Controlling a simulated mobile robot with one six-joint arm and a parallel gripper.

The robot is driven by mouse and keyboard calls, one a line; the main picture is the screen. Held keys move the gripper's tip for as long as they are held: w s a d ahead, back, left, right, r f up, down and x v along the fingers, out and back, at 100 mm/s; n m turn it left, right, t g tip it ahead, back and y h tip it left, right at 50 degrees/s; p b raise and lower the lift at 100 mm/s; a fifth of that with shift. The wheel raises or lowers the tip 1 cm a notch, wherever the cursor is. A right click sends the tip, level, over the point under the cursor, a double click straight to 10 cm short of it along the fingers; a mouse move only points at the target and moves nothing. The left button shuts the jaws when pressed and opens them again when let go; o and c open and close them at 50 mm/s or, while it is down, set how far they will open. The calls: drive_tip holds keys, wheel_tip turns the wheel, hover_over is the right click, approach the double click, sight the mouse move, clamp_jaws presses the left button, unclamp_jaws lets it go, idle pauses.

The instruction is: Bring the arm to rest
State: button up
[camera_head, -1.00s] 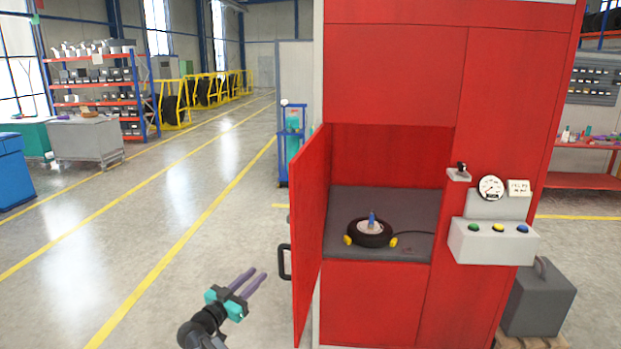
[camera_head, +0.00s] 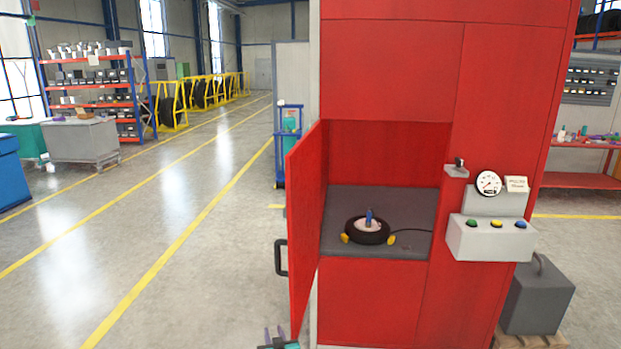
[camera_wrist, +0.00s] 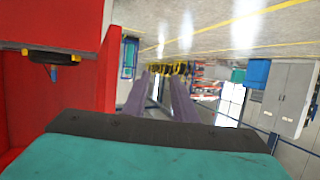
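My gripper (camera_head: 275,334) shows at the bottom edge of the head view, low in front of the open red door; most of it is cut off by the frame. In the wrist view its two purple fingers (camera_wrist: 160,98) stand apart with nothing between them. The wrist picture is turned upside down. The red cabinet (camera_head: 390,70) stands open, its door (camera_head: 305,230) swung out to the left with a black handle (camera_head: 281,257). A small tyre (camera_head: 369,231) lies on the grey shelf inside, with yellow pieces at its sides.
A grey panel with green, yellow and blue buttons (camera_head: 491,238) and a gauge (camera_head: 488,183) is on the cabinet's right. A grey box (camera_head: 537,295) stands at lower right. The floor (camera_head: 190,260) left of the door is clear. A blue trolley (camera_head: 288,150) stands behind.

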drive_tip(key=s+d+f+g+b, duration=0.1)
drive_tip(key=s+d+f+g, duration=0.5)
drive_tip(key=s+f, duration=0.6)
drive_tip(key=s+d+f+g+b, duration=0.1)
drive_tip(key=s+d+f+g, duration=0.4)
drive_tip(key=s+d+f, duration=0.55)
drive_tip(key=s+d+f+m+g+h+b, duration=0.1)
drive_tip(key=s+d+g, duration=0.3)
drive_tip(key=s, duration=1)
drive_tip(key=s+d+f+m+g+h, duration=0.1)
drive_tip(key=s+d+f+g+h, duration=0.1)
drive_tip(key=s+d, duration=0.7)
drive_tip(key=s+f+g, duration=0.1)
drive_tip(key=s+g, duration=0.1)
drive_tip(key=s, duration=0.3)
drive_tip(key=shift+s+m+g+h+b, duration=0.2)
drive_tip(key=shift+m+g+h+b, duration=0.15)
drive_tip(key=shift+m+g+h, duration=0.05)
drive_tip(key=shift+w+f, duration=0.1)
